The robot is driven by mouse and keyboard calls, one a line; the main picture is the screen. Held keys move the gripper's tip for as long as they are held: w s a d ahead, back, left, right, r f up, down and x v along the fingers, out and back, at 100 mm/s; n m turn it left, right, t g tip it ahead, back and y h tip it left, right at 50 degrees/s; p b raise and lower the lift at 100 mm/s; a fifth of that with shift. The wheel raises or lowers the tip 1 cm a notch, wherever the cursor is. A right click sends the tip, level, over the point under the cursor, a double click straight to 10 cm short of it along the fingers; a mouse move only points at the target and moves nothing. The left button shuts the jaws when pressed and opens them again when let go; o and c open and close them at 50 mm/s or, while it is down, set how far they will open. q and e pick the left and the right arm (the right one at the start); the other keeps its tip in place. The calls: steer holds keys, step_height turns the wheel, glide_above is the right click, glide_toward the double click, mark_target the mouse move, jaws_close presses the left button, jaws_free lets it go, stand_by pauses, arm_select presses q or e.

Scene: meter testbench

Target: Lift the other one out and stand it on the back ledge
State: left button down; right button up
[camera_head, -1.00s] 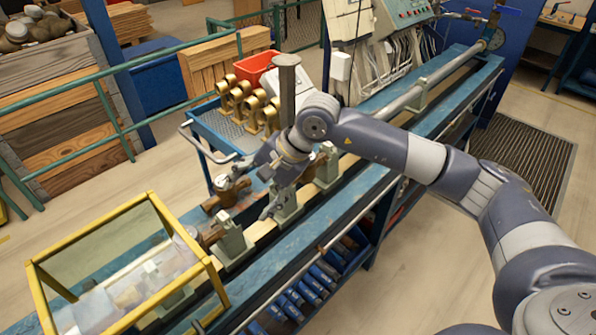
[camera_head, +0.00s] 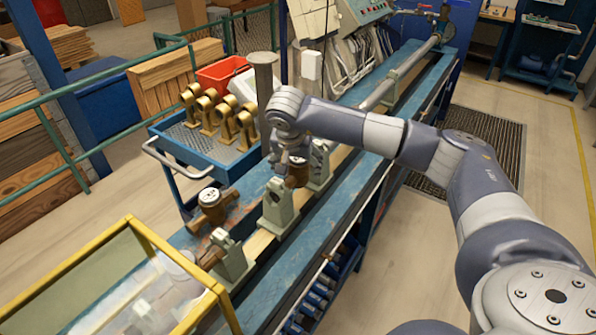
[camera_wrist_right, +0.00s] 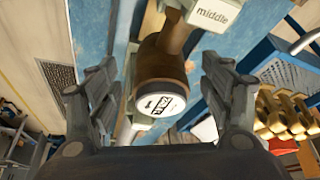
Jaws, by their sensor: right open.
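One brown meter with a pale round face (camera_head: 210,199) stands on the blue ledge behind the clamp row in the head view. The other brown meter (camera_head: 297,175) sits between two grey-green clamps, partly hidden by my right gripper (camera_head: 291,160). In the right wrist view this meter (camera_wrist_right: 163,62) shows its white printed dial between my spread right fingers (camera_wrist_right: 160,88). The fingers are open, one on each side, with visible gaps to the meter. A clamp behind it carries the label "middle" (camera_wrist_right: 211,14). My left gripper is not in view.
Grey-green clamps (camera_head: 277,207) line the blue bench. A blue trolley (camera_head: 190,152) with several brass fittings (camera_head: 207,107) and a red bin (camera_head: 222,72) stands behind. A grey post (camera_head: 264,95) rises close to my right wrist. A yellow-framed clear box (camera_head: 130,262) fills the front left.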

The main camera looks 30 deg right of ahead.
mark_target(299, 172)
steer(key=p+x, duration=0.2)
steer(key=x, duration=0.2)
steer(key=shift+d+f, duration=0.1)
steer(key=shift+w+f, duration=0.1)
steer(key=shift+f, duration=0.15)
steer(key=c, duration=1.6)
steer(key=shift+r, duration=0.15)
jaws_close()
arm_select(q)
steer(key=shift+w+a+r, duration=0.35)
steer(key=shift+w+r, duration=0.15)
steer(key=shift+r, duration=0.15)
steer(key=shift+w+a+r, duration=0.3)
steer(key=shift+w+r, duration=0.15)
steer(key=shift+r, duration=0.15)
